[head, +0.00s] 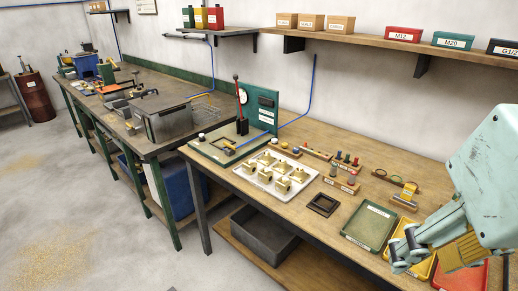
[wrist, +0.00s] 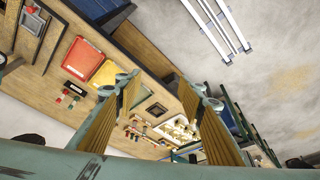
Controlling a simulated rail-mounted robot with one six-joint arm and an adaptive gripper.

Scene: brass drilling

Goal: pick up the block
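Several brass blocks (head: 284,172) sit on a white tray (head: 249,181) on the wooden bench in the head view. They look alike, and I cannot tell which one the task means. In the wrist view the brass blocks (wrist: 180,129) are small and lie beyond the fingers, partly hidden by the right one. My gripper (head: 425,245) is at the lower right of the head view, above the coloured trays and well apart from the blocks. In the wrist view my gripper (wrist: 158,86) has its fingers spread wide with nothing between them.
A dark square frame (head: 323,204) and a green tray (head: 370,226) lie between the blocks and my gripper. A press fixture with a red lever (head: 238,98) stands left of the blocks. Small pegs in wooden holders (head: 346,160) stand behind. A shelf (head: 360,39) runs above.

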